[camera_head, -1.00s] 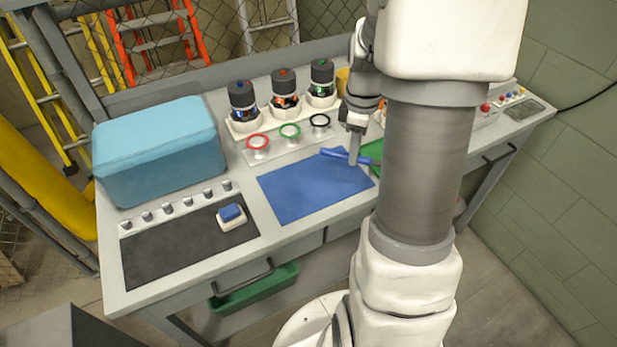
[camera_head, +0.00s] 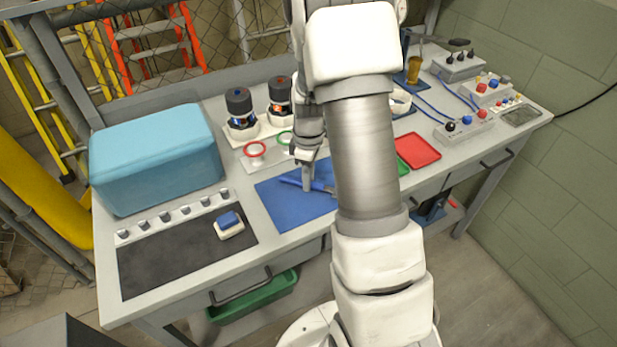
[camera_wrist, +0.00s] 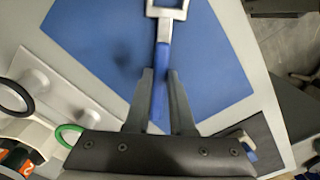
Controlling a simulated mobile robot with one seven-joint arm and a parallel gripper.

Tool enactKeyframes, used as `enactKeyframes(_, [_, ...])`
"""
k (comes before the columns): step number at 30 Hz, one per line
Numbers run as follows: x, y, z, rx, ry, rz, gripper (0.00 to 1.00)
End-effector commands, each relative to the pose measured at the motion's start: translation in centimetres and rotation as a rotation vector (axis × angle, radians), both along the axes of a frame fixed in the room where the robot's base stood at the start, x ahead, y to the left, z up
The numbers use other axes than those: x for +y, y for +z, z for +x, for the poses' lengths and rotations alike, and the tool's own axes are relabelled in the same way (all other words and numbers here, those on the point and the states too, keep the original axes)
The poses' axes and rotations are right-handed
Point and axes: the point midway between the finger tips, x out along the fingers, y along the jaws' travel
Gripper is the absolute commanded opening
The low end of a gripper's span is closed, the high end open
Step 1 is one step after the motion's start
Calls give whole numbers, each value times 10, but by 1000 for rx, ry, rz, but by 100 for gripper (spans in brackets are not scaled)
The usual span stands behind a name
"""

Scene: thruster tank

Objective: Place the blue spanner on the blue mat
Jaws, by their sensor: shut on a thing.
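The blue spanner (camera_head: 291,181) is in my gripper (camera_head: 307,188), over the blue mat (camera_head: 285,212) in the head view. In the wrist view my gripper (camera_wrist: 159,76) is shut on the spanner's blue handle (camera_wrist: 161,65). The spanner's silver end (camera_wrist: 166,10) points to the top of that view, and the blue mat (camera_wrist: 222,65) spreads beneath it. I cannot tell whether the spanner touches the mat. My arm hides the mat's right part in the head view.
A rack with red and green rings (camera_head: 256,149) stands behind the mat. A teal box (camera_head: 155,158) is at the left, and a dark mat (camera_head: 165,265) with a blue-and-white block (camera_head: 229,225) at the front left. A red tray (camera_head: 417,150) lies right of my arm.

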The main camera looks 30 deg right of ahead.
Motion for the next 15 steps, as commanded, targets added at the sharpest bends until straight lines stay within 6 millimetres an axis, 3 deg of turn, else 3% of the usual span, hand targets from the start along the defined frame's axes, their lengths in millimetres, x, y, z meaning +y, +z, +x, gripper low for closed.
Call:
enactKeyframes(8, [0, -4, 0, -1, 0, -1, 0])
enactKeyframes(9, [0, -3, 0, -1, 0, -1, 25])
enactKeyframes(13, [0, -2, 0, 0, 0, 0, 49])
enactKeyframes(15, [0, -2, 0, 0, 0, 0, 52])
